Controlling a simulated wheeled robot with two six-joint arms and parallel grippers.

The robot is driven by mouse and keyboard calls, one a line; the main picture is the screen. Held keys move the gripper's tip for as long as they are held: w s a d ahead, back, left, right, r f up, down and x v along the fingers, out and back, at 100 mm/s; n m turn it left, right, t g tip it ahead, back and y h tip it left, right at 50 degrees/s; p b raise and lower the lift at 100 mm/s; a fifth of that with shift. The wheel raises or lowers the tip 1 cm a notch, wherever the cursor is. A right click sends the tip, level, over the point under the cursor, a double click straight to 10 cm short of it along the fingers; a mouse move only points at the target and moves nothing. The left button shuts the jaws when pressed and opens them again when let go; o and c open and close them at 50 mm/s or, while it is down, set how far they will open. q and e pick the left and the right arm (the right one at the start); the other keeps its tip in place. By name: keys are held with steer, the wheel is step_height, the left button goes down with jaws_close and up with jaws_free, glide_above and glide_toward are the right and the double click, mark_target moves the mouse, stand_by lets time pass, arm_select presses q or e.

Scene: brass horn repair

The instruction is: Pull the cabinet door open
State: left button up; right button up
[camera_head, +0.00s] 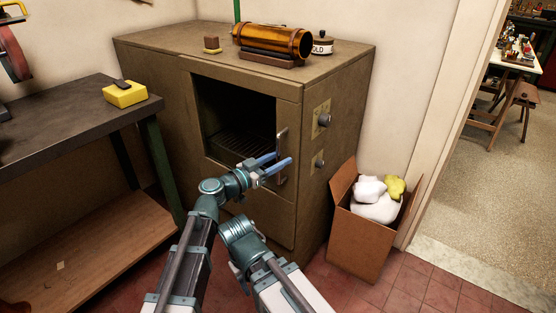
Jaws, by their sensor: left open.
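The cabinet (320,118) is a brown metal box standing against the wall. Its front has a dark opening or window with a wire rack (240,144) visible inside; I cannot tell whether glass covers it. The door (270,209) sits flush with the front and looks shut. A vertical metal handle (282,138) is on the door's right side. My left gripper (283,158) has blue fingers, open, at the handle's middle. The handle appears to lie between the fingertips; contact is unclear. My right gripper is not seen.
A horn-coloured cylinder (272,42) and a small lidded pot (322,46) stand on the cabinet. A cardboard box (357,235) with white and yellow stuff stands at its right. A workbench (60,124) with a yellow block (125,95) is at left. The red tiled floor is partly clear.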

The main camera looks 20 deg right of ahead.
arm_select(q)
jaws_close()
stand_by(1.4)
